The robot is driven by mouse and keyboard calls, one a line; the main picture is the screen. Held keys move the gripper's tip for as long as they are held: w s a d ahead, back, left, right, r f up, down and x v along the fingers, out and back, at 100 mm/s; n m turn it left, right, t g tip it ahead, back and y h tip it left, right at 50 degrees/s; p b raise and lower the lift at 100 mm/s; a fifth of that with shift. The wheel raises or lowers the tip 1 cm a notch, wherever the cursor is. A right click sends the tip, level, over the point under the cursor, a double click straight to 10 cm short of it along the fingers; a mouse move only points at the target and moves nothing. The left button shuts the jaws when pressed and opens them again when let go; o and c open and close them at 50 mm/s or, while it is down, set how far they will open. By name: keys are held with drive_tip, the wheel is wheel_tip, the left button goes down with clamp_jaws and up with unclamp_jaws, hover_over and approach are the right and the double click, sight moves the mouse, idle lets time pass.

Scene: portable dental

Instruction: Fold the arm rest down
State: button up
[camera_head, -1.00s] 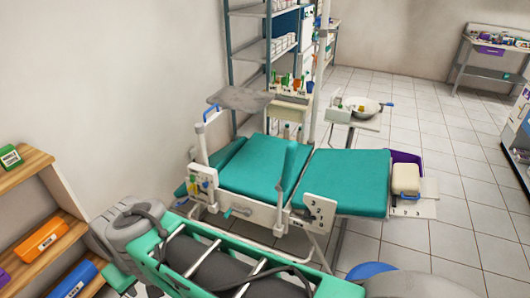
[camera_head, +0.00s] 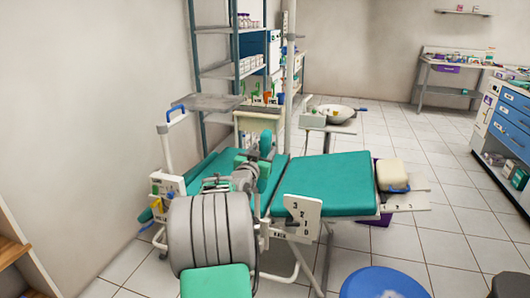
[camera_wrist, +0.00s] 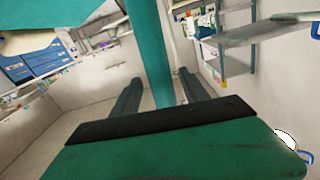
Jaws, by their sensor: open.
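The dental chair has teal cushions (camera_head: 325,185) and stands in the middle of the head view. In the wrist view a long teal bar, which looks like the arm rest (camera_wrist: 150,45), stands upright ahead of my gripper (camera_wrist: 158,82). My gripper is open, with a dark green finger on each side of the bar's lower part. I cannot tell whether either finger touches it. In the head view my gripper (camera_head: 252,168) is over the chair's near side, and my arm hides much of the arm rest and its joint.
A blue round stool (camera_head: 383,283) is at the front right. Open tiled floor lies to the right.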

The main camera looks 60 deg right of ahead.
drive_tip(key=shift+w+d, duration=0.15)
drive_tip(key=shift+d, duration=0.6)
drive_tip(key=shift+w+d, duration=0.15)
drive_tip(key=shift+d, duration=0.55)
drive_tip(key=shift+c, duration=0.5)
clamp_jaws()
